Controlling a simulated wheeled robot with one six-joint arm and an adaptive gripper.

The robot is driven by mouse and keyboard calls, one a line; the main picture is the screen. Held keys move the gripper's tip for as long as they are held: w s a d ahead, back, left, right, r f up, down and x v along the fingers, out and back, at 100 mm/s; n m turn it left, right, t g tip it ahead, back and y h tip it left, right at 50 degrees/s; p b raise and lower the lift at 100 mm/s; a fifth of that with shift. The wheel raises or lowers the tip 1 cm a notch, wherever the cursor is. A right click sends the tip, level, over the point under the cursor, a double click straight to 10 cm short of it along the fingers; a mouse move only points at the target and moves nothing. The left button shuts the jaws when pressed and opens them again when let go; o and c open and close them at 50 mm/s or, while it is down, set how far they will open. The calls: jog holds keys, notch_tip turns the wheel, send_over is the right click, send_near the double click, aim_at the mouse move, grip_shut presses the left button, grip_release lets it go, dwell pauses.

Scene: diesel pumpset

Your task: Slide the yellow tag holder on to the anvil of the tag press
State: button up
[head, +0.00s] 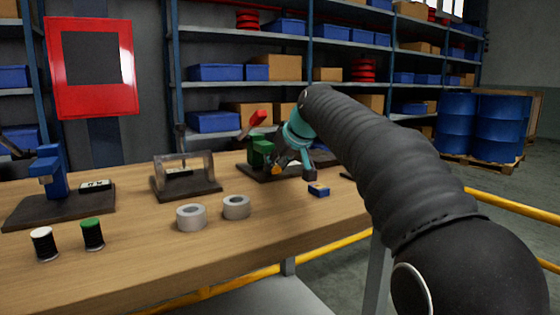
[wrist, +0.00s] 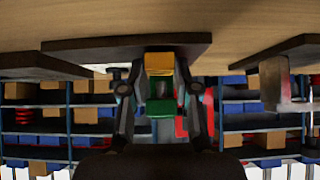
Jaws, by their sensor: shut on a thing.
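The tag press (head: 262,151) is green with a red lever and stands on a dark base at the back right of the bench. Its green body also shows in the wrist view (wrist: 162,106), where the picture is upside down. My gripper (head: 283,167) is in front of the press, at its right side. In the wrist view its two fingers (wrist: 160,72) are shut on the yellow tag holder (wrist: 159,60). The holder shows as a small yellow-orange patch (head: 276,170) in the head view. The green press lies in line beyond it. The anvil is hidden, and I cannot tell whether the holder touches it.
Two grey tape rolls (head: 191,217), a clear-covered fixture (head: 184,176), a blue press (head: 50,172) and two spools (head: 92,234) stand left. The front middle of the bench is clear.

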jog(key=shift+w+a+p, duration=0.4)
jog(key=shift+w+p, duration=0.15)
jog(key=shift+w, duration=0.05)
jog(key=shift+w+a+p, duration=0.4)
jog(key=shift+w+p, duration=0.15)
jog(key=shift+w, duration=0.05)
jog(key=shift+w, duration=0.1)
jog(key=shift+f, duration=0.2)
dwell(0.6)
jog(key=o, duration=0.9)
jog(key=shift+o, duration=0.2)
jog(key=shift+p+v, duration=0.65)
jog(key=shift+v, duration=2.35)
jog(key=s+d+r+p, duration=0.1)
jog(key=s+d+r, duration=0.1)
jog(key=r, duration=1.3)
jog(key=shift+s, duration=0.65)
